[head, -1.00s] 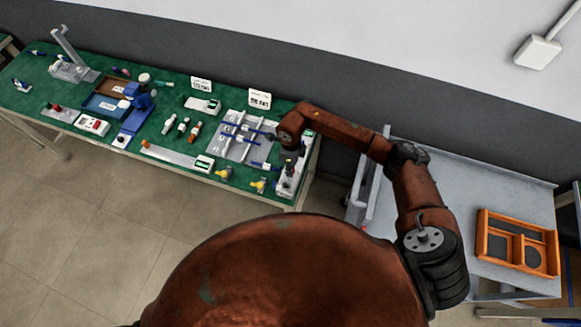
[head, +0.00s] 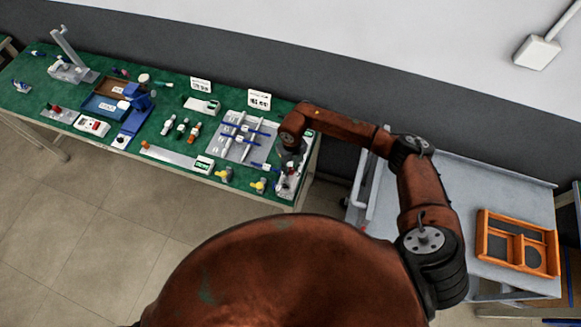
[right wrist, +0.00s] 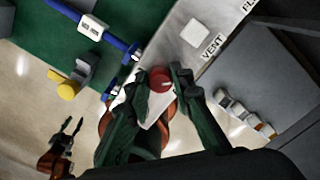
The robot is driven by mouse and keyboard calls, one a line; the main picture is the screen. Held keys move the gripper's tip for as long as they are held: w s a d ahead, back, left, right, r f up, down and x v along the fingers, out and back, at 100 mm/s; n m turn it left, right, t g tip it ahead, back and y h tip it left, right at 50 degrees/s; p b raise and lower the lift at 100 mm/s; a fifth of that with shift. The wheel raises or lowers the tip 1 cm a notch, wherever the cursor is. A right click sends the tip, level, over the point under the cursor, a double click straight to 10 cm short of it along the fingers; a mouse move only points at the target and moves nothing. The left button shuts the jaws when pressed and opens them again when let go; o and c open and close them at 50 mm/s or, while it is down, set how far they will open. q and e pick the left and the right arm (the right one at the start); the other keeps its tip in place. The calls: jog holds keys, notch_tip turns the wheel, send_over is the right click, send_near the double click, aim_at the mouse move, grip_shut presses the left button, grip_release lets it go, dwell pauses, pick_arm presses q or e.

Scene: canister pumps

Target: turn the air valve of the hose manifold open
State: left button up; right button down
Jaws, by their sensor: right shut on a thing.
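The hose manifold (head: 283,190) is a pale block at the right end of the green table. In the right wrist view its pale top (right wrist: 218,18) carries a VENT label and a white square. A red round knob (right wrist: 160,80) sits between the fingers of my right gripper (right wrist: 161,84), which is shut on it. The fingers hide part of the knob and the manifold around it. In the head view my right gripper (head: 290,161) is over the manifold. My left gripper (right wrist: 72,125) shows at the lower left of the right wrist view, apart from the table, fingers spread and empty.
Blue-ended pumps (head: 238,130) lie on a grey tray left of the manifold. Yellow fittings (head: 259,185) lie near the table's front edge. A grey cart (head: 480,200) with an orange divided tray (head: 517,243) stands to the right.

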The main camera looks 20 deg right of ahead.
aim_at(292, 169)
jog(key=m, duration=0.3)
jog(key=shift+w+d+r+m+p, duration=0.1)
jog(key=shift+r+m+p, duration=0.1)
jog(key=shift+m+p, duration=0.2)
jog(key=m+p, duration=0.1)
jog(key=m, duration=0.3)
jog(key=shift+m, duration=0.3)
jog(key=c, duration=1.7)
grip_release()
jog(key=shift+f, duration=0.1)
notch_tip(292, 169, up, 12)
jog(key=shift+d, duration=0.1)
